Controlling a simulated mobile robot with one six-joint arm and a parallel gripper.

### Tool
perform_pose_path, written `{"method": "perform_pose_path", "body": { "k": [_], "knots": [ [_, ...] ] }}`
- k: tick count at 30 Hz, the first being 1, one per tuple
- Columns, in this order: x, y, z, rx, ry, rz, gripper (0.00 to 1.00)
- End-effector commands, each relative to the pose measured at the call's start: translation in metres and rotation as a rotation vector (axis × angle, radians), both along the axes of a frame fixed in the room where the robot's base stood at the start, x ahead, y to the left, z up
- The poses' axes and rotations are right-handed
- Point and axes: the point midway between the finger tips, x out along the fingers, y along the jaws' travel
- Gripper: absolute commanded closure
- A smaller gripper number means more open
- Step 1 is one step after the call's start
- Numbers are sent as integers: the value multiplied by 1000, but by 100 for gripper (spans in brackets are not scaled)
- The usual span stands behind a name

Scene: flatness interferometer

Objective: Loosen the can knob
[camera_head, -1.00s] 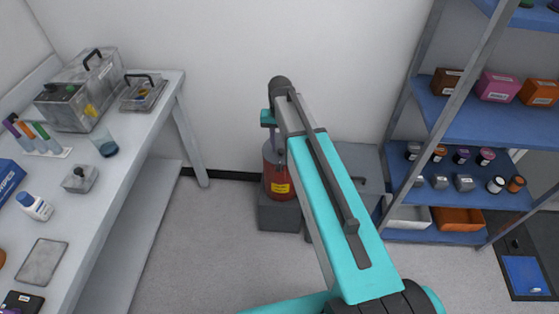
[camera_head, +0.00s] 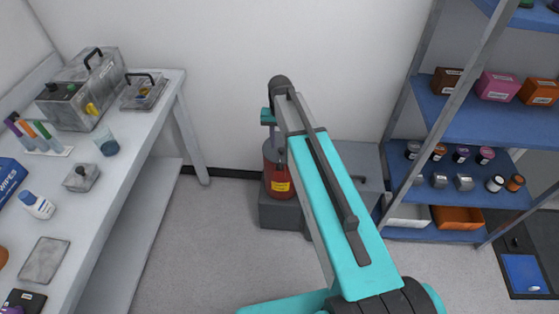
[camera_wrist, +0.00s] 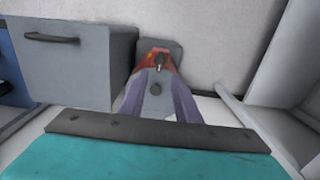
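The can (camera_head: 281,186), red with a yellow label and a greyish upper part, stands upright on a grey block against the wall. In the wrist view, a patch of its red body (camera_wrist: 149,58) shows ahead of my fingers, with a small dark knob-like part (camera_wrist: 160,62) near the fingertips. My gripper (camera_wrist: 159,75) points down over the can, its two purple-grey fingers converging towards that dark part. Whether they touch or grip it is unclear. In the head view, my arm partly covers the can and the fingers.
A grey cabinet (camera_head: 357,164) with a dark handle stands close to the right of the can. A blue-shelved rack (camera_head: 470,115) is further right. A white bench (camera_head: 105,200) with lab items is on the left. Open floor (camera_head: 215,240) lies between bench and can.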

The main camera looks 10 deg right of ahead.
Motion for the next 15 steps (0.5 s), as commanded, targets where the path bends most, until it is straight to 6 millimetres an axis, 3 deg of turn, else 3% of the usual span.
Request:
{"method": "perform_pose_path", "body": {
  "k": [15],
  "knots": [
    [0,0,-53,1,2,-1,70]
  ]
}}
